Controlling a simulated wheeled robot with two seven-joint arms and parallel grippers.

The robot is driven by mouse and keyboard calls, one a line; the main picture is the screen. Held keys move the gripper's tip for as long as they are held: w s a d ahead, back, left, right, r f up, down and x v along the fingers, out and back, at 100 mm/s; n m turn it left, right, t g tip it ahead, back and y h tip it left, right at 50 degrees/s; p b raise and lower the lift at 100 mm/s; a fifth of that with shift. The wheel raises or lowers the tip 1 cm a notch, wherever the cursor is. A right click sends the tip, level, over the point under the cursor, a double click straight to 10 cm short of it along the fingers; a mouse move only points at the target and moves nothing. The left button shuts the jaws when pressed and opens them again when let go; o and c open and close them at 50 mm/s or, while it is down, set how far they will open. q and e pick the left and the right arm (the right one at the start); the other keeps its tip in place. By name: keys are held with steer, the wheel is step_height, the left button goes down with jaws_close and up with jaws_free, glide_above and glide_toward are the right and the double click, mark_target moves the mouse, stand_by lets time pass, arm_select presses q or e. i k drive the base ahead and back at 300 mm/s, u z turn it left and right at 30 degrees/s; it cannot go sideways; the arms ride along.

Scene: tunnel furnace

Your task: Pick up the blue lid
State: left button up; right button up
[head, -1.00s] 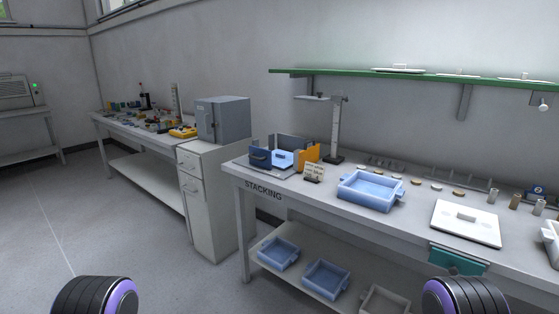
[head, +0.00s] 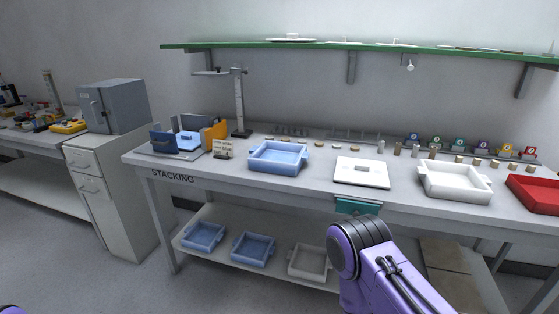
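A flat light-blue piece with a small raised part, which looks like the blue lid (head: 187,138), lies in the stacking fixture at the left end of the bench. It sits between a dark-blue wall (head: 163,141) and an orange wall (head: 216,133). Whether a tray lies under it is too small to tell. A white lid (head: 374,179) with a small handle lies flat mid-bench. My purple right arm rises at the bottom right, and a bit of purple shows at the bottom left corner. Neither gripper is in view.
The bench (head: 323,187) holds an open blue tray (head: 275,167), a white tray (head: 453,190) and a red tray (head: 535,196). A metal stand (head: 239,105) rises behind the fixture. More trays sit on the lower shelf. A green shelf (head: 355,48) hangs above. Floor is clear at front left.

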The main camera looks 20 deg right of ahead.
mark_target(187, 141)
steer(key=u, duration=0.65)
steer(key=i, duration=0.85)
steer(key=u, duration=0.2)
